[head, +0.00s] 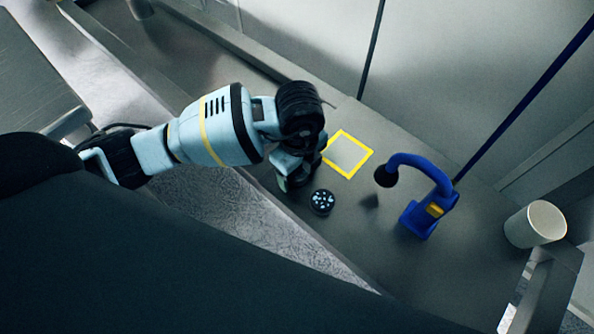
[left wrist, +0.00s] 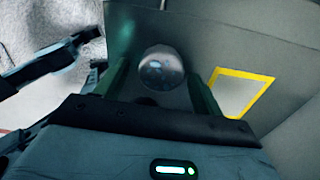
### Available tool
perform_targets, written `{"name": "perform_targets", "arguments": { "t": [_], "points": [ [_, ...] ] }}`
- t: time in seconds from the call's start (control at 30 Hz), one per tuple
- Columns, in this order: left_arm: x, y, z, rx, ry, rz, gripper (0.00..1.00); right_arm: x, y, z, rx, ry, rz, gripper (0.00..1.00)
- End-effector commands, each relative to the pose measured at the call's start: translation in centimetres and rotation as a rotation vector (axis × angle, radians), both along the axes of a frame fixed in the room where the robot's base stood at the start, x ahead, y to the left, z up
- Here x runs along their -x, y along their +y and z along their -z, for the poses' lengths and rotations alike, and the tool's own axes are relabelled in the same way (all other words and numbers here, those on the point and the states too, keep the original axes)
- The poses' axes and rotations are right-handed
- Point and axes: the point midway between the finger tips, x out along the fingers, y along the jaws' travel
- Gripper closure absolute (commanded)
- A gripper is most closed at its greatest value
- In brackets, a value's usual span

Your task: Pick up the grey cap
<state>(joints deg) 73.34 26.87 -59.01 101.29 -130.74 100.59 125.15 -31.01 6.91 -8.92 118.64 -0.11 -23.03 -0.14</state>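In the left wrist view, a round grey cap-like thing (left wrist: 161,68) shows between the two green fingers of my left gripper (left wrist: 160,80). The fingers stand apart on either side of it, and I see no clear contact. In the head view my left gripper (head: 291,180) points down at the table, partly hidden by its own wrist. A dark round disc with pale spots (head: 322,202) lies just right of it. I cannot tell whether this disc is the same thing as the grey one.
A yellow square outline (head: 347,154) lies on the grey table (head: 330,262), right of my left gripper. A blue stand with a curved neck (head: 428,200) is farther right. A white cup (head: 536,224) stands at the far right. A wall closes the back.

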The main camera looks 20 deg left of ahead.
Motion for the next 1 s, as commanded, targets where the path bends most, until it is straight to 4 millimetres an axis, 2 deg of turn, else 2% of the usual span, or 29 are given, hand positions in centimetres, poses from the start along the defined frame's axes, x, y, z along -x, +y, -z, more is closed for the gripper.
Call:
{"name": "perform_targets", "arguments": {
  "t": [0.03,0.33,0.67,0.87,0.97,1.0],
  "points": [
    [0.0,0.0,0.0,0.000,0.000,0.000,0.39,0.0,0.0,0.0,0.000,0.000,0.000,0.64],
    [0.0,0.0,0.0,0.000,0.000,0.001,0.78,-0.1,0.1,0.0,-0.001,0.000,0.004,0.64],
    [0.0,0.0,-0.4,0.001,-0.001,0.001,0.78,-0.1,0.2,-0.1,-0.006,-0.002,0.012,0.64],
    [-0.1,-0.1,-2.1,0.002,-0.004,0.001,0.78,-0.1,0.2,-0.4,-0.006,-0.003,0.011,0.64],
    [-0.1,-0.1,-3.8,0.003,-0.004,0.001,0.78,-0.1,0.2,-0.6,-0.007,-0.004,0.011,0.64],
    [0.7,0.1,-3.7,0.001,0.001,0.003,0.78,-0.1,0.2,-0.6,-0.006,-0.003,0.011,0.64]
  ]
}}
